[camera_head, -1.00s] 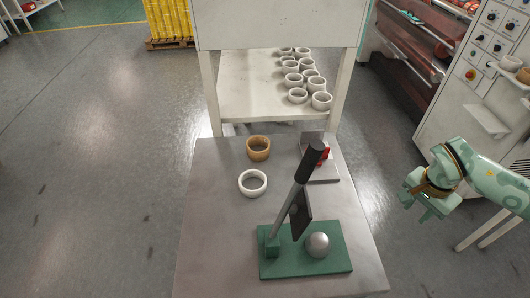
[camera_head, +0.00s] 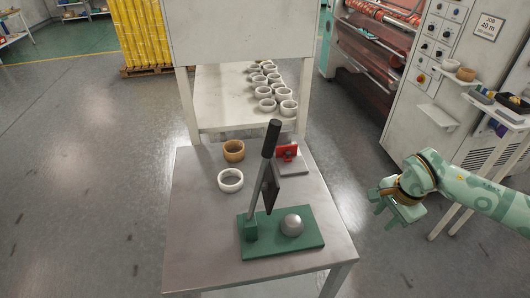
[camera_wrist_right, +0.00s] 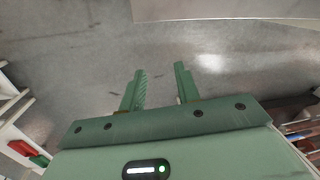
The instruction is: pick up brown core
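A brown core (camera_head: 233,155), a short ring, stands on the grey metal table (camera_head: 190,240) at its far left. A white core (camera_head: 230,187) lies just in front of it. Another brown core (camera_head: 466,75) sits on a small shelf on the machine at the right. My right gripper (camera_head: 377,203) is off the right side of the table, well apart from the cores. In the right wrist view its two fingers (camera_wrist_right: 160,88) are apart with nothing between them, above the floor. My left gripper is not in view.
A green-based lever press (camera_head: 280,247) with a tall dark handle stands on the table's front half. A red-and-grey fixture (camera_head: 287,154) is at the far right. Several white cores (camera_head: 287,108) stand on a shelf behind. The table's left front is clear.

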